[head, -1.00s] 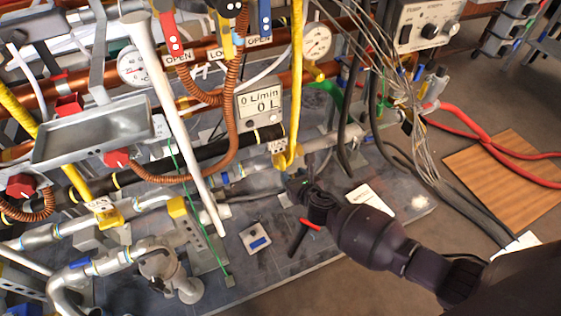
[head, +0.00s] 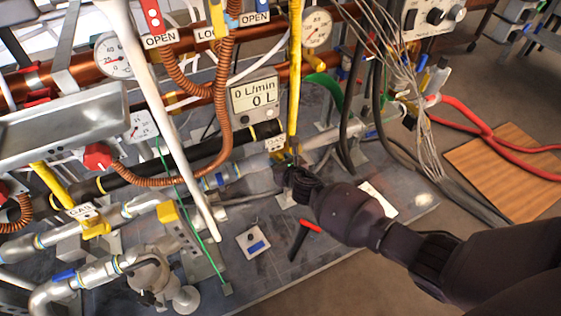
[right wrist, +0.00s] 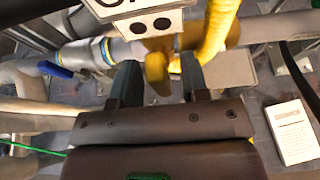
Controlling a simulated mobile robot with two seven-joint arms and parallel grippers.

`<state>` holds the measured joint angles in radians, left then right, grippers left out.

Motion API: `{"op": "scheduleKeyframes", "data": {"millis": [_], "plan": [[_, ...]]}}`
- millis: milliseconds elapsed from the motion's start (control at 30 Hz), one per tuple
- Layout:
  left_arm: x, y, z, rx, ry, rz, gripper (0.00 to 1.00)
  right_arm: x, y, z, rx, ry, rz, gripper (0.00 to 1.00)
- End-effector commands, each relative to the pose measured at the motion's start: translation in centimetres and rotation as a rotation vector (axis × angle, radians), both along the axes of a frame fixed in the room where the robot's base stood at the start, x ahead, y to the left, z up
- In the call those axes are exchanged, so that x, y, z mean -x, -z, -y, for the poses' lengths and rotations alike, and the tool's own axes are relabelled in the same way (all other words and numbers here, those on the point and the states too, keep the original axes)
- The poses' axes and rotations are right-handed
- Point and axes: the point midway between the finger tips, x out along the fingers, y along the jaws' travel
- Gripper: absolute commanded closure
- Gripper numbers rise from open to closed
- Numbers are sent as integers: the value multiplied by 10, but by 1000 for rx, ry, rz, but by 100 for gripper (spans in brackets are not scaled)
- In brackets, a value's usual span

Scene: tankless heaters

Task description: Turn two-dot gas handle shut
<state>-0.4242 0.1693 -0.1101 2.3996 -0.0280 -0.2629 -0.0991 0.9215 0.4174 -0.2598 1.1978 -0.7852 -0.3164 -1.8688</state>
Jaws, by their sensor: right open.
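The two-dot gas handle (right wrist: 157,72) is yellow and sits below a white tag with two black dots (right wrist: 155,24) in the right wrist view. My right gripper (right wrist: 157,66) is open, with one finger on each side of the handle. A gap shows on both sides, so it does not appear gripped. In the head view my right gripper (head: 285,167) is at the foot of the vertical yellow pipe (head: 295,85) and mostly hides the handle. My left gripper is not in view.
Another yellow handle (head: 95,226) with a GAS tag is at the left. A flow meter (head: 255,98) stands behind my right gripper. Black hoses (head: 349,100) and grey wires hang to its right. A red-ended tool (head: 303,236) lies on the panel below.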

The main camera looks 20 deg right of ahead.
Motion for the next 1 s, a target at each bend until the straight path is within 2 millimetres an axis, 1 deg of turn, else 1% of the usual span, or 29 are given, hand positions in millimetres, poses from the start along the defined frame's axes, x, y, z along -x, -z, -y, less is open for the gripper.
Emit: {"op": "scheduleKeyframes", "data": {"millis": [100, 133, 300, 400, 733, 867, 1000], "plan": [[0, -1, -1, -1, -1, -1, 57, 0, -1, 0, 0, 0, 1, 58], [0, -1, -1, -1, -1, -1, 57, 0, -1, 0, 0, 0, 1, 60], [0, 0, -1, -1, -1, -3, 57, 0, 0, 0, 0, 0, 1, 86], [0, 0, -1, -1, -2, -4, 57, 0, 0, 0, 0, 0, 0, 100], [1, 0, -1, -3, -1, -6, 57, 0, 0, 0, -46, -1, -2, 100], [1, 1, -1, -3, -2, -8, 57, 0, 0, 1, -111, -2, -4, 100], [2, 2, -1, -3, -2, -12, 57, 0, 1, 2, -217, 0, -8, 100]]}}
